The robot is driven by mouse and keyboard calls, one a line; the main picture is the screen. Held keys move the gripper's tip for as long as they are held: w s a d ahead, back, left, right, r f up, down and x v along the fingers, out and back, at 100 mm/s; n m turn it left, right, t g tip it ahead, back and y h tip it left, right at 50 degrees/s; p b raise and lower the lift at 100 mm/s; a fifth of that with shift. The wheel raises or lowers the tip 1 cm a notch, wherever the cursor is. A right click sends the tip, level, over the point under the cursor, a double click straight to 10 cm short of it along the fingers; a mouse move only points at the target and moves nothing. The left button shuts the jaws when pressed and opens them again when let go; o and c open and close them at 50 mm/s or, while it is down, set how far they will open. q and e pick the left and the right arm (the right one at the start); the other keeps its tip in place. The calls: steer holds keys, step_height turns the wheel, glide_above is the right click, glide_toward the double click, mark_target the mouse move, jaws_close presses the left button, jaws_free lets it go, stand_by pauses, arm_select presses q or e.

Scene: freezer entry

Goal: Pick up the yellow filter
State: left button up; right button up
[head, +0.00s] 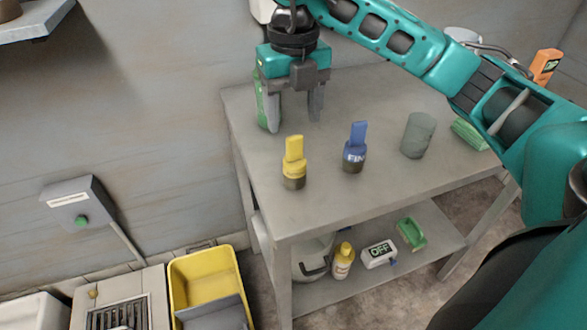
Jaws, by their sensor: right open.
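The yellow filter (294,162) stands upright near the front left of the grey table (345,200). It has a flat yellow tab on top and a dark lower part. My right gripper (294,120) points down above the table's back left, behind the yellow filter and apart from it. Its two fingers are open, with no object clearly held between them. A green bottle (263,100) stands beside and partly behind the left finger; I cannot tell whether they touch. My left gripper is not in view.
A similar blue filter (354,148) stands right of the yellow one, then a grey-green cup (418,135) and a green sponge-like block (470,134). The lower shelf (340,285) holds a yellow bottle (343,261) and an "OFF" box (379,254). A yellow bin (206,277) stands left of the table.

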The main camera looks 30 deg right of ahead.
mark_target(294, 136)
step_height(294, 136, down, 7)
steer(key=shift+d+f, duration=0.1)
steer(key=shift+f, duration=0.1)
stand_by(0.3)
steer(key=shift+c, duration=0.3)
jaws_close()
